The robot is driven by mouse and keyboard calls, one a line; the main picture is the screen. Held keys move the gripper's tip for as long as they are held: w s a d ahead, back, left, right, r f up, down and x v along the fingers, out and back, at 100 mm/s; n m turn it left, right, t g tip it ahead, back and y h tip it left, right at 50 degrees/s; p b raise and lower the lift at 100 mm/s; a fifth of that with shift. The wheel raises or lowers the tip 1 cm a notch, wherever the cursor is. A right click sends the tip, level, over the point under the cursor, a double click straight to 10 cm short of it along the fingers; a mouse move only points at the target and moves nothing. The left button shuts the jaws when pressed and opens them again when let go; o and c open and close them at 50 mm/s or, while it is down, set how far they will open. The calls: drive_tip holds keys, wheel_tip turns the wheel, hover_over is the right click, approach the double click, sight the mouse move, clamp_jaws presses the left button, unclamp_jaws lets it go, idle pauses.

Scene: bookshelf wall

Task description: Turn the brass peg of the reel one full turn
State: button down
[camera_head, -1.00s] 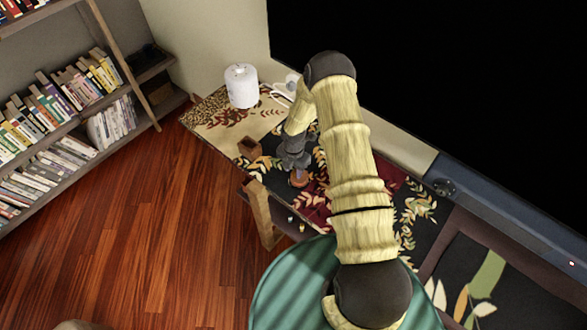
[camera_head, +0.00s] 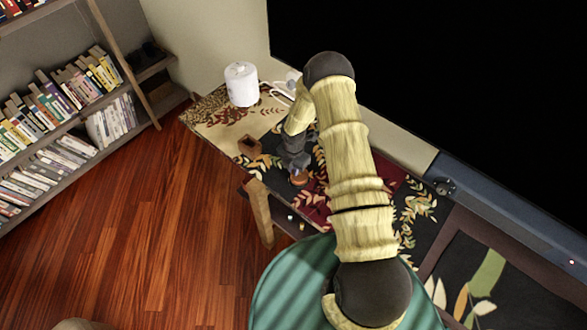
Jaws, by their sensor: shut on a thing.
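The reel (camera_head: 299,180) is a small reddish-brown round thing on the patterned table near its front edge. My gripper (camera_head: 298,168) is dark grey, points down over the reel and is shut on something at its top. The brass peg is hidden behind the gripper's fingers and is too small to make out here. My yellow-sleeved arm covers the table to the right of the reel.
A small open brown box (camera_head: 249,146) stands left of the reel. A white cylinder (camera_head: 241,84) with a white cable stands at the table's back left. Small items (camera_head: 291,217) lie near the front edge. A bookshelf (camera_head: 70,110) stands left beyond free wooden floor.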

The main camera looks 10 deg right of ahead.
drive_tip(key=shift+f, duration=0.1)
drive_tip(key=m+b, duration=0.2)
drive_tip(key=shift+w+d+m, duration=0.1)
drive_tip(key=shift+w+m, duration=0.2)
drive_tip(key=shift+m, duration=0.1)
drive_tip(key=m+b, duration=0.2)
drive_tip(key=m, duration=0.1)
drive_tip(key=shift+w+d+m, duration=0.15)
drive_tip(key=shift+w+m, duration=0.15)
drive_tip(key=m+b, duration=0.1)
drive_tip(key=m, duration=0.1)
drive_tip(key=m+b, duration=0.1)
drive_tip(key=m, duration=0.1)
drive_tip(key=d+m+b, duration=0.1)
drive_tip(key=m, duration=0.1)
drive_tip(key=shift+w, duration=0.35)
drive_tip(key=m+b, duration=0.1)
drive_tip(key=m, duration=0.2)
drive_tip(key=d+m+b, duration=0.1)
drive_tip(key=m, duration=0.1)
drive_tip(key=shift+m, duration=0.4)
drive_tip(key=m, duration=0.2)
drive_tip(key=d+m+b, duration=0.1)
drive_tip(key=m, duration=0.2)
drive_tip(key=shift+s, duration=0.15)
drive_tip(key=c, duration=1.4)
unclamp_jaws()
drive_tip(key=shift+c, duration=0.2)
